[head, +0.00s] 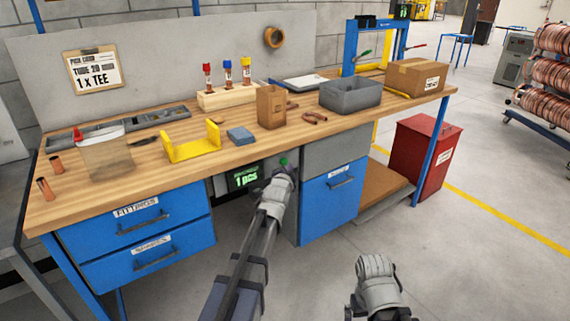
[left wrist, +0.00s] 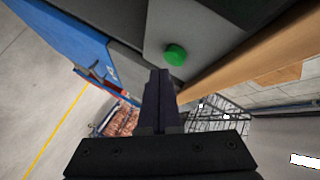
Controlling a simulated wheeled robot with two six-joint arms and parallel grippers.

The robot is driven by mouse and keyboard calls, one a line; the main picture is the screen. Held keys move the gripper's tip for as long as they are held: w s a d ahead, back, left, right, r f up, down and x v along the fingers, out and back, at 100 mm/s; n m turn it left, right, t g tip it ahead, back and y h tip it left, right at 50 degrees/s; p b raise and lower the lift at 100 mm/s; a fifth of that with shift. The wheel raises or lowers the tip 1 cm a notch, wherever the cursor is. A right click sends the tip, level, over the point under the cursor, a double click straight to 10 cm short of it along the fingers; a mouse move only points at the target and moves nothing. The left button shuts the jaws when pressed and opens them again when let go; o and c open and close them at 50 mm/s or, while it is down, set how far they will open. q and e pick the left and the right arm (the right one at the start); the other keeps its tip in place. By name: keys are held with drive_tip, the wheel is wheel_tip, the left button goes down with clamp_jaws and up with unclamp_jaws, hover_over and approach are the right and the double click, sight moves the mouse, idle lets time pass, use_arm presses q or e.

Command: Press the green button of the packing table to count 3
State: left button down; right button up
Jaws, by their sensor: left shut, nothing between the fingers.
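The green button (head: 284,162) sits on the grey front panel under the table top. In the left wrist view the green button (left wrist: 175,54) stands just beyond my fingertips, with a small gap in the picture; I cannot tell whether they touch. My left gripper (head: 287,171) is in front of the panel, just below the button. In the left wrist view the left gripper (left wrist: 162,74) is shut with nothing between its fingers. The counter display (head: 245,177) left of the button reads 1 pcs. Part of my right arm shows at the bottom; its fingers do not show.
The packing table (head: 110,189) carries a yellow bracket (head: 192,149), a grey bin (head: 350,100) and a cardboard box (head: 416,78). A red bin (head: 422,157) stands at the right. The floor in front is clear.

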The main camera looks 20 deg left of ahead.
use_arm(q)
drive_tip(key=shift+s+d, duration=0.8)
drive_tip(key=shift+d, duration=0.2)
drive_tip(key=shift+s+d, duration=0.75)
drive_tip(key=shift+d, duration=0.25)
idle(1.2)
drive_tip(key=s+d, duration=0.2)
drive_tip(key=d, duration=0.1)
drive_tip(key=shift+s, duration=0.15)
drive_tip(key=w+a, duration=0.5)
drive_tip(key=a, duration=0.2)
drive_tip(key=shift+w, duration=0.2)
idle(0.4)
idle(2.0)
drive_tip(key=shift+w+a, duration=0.3)
